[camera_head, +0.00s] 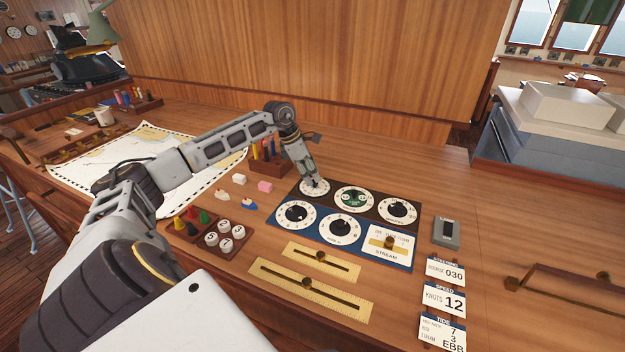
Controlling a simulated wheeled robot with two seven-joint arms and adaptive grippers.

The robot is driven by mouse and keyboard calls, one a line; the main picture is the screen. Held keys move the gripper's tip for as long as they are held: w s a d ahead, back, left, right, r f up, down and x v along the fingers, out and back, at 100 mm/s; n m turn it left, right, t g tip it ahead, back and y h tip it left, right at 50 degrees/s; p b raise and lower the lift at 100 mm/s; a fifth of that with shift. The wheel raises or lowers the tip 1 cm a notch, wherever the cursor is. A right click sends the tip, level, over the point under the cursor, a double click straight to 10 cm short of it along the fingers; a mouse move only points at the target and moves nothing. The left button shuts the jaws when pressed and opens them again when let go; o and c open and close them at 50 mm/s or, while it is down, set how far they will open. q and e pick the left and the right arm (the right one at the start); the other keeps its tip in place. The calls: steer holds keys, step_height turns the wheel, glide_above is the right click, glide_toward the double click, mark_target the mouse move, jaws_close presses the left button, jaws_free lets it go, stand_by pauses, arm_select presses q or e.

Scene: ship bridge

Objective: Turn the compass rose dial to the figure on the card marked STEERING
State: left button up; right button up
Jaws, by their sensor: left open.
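The dial panel (328,208) lies on the wooden desk, with a dark upper row and a blue lower row of round dials. My left gripper (313,184) points down, open, at the upper-left white dial (322,190) and hides part of it. I cannot tell whether the fingers touch its knob. The upper-middle dial (354,199) has a green centre. I cannot tell for sure which dial is the compass rose, and the dial figures are too small to read. The STEERING card (445,271) at the right reads course 030. My right gripper is not in view.
Cards for SPEED (443,300) and TIDE (442,331) lie below the STEERING card. A grey box (446,232) is right of the panel. Brass sliders (312,289) are in front. Small boats, erasers, a peg tray (205,232) and a chart (90,180) are left.

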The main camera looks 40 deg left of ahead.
mark_target(315, 183)
arm_select(q)
steer(key=shift+x, duration=0.85)
steer(key=shift+w+d+f, duration=0.1)
steer(key=shift+f, duration=0.15)
steer(key=shift+c, duration=0.6)
jaws_close()
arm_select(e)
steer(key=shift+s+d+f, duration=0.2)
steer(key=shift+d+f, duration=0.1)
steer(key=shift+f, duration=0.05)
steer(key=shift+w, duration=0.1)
